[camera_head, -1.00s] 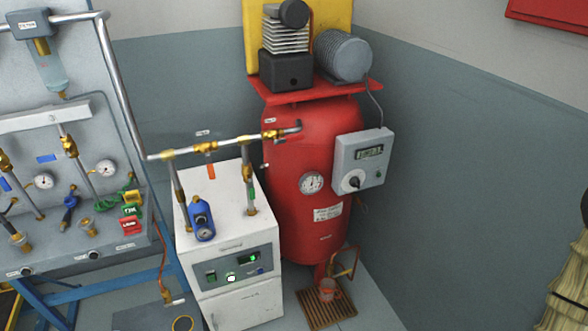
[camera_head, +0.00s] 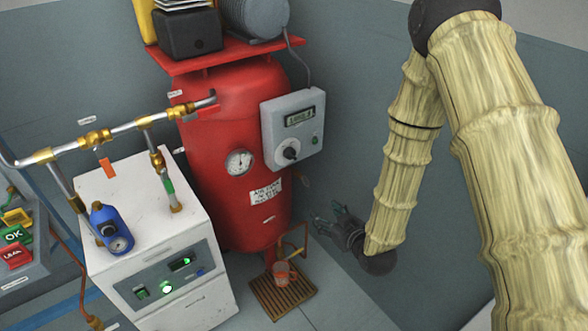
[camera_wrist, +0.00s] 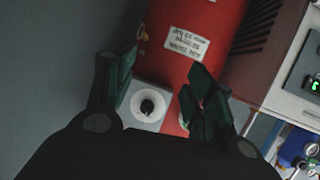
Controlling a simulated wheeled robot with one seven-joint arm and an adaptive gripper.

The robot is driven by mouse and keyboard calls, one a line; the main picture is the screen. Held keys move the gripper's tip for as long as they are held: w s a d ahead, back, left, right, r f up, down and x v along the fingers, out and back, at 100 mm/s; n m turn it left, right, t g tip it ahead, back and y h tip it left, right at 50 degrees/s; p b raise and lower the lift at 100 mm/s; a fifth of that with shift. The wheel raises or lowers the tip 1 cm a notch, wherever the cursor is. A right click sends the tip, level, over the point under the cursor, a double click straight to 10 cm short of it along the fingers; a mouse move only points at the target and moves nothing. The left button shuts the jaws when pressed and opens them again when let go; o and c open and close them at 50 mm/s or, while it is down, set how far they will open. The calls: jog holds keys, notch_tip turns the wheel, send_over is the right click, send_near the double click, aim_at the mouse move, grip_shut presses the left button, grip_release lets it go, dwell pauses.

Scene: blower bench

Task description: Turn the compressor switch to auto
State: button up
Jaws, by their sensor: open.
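The compressor switch (camera_head: 290,153) is a black knob on a round white dial, low on the grey control box (camera_head: 271,122) fixed to the red compressor tank (camera_head: 215,170). In the wrist view the switch (camera_wrist: 147,107) shows between my gripper's fingers, beyond them. The setting the knob points to is too small to read. My gripper (camera_head: 325,222) is open and empty, below and to the right of the control box in the head view and apart from it. In the wrist view its dark green fingers (camera_wrist: 160,85) are spread.
A white cabinet (camera_head: 135,205) with a lit panel stands left of the tank, with metal pipes and a blue regulator (camera_head: 112,228) above it. A drain cup (camera_head: 281,272) sits on a wooden grate (camera_head: 268,301) below. Grey wall is right of the control box.

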aim_at(294, 157)
jog(key=w+a+r+n+t+y+b, duration=0.2)
jog(key=w+a+r+n+t+y, duration=0.25)
jog(key=r, duration=0.55)
jog(key=shift+m+g+h, duration=0.45)
jog(key=shift+m+g, duration=0.4)
jog(key=x, duration=1.1)
jog(key=shift+w+d+p, duration=0.2)
jog(key=shift+w+p, duration=0.1)
jog(key=shift+p, duration=0.1)
jog(key=shift+c, duration=0.2)
jog(key=c, duration=1)
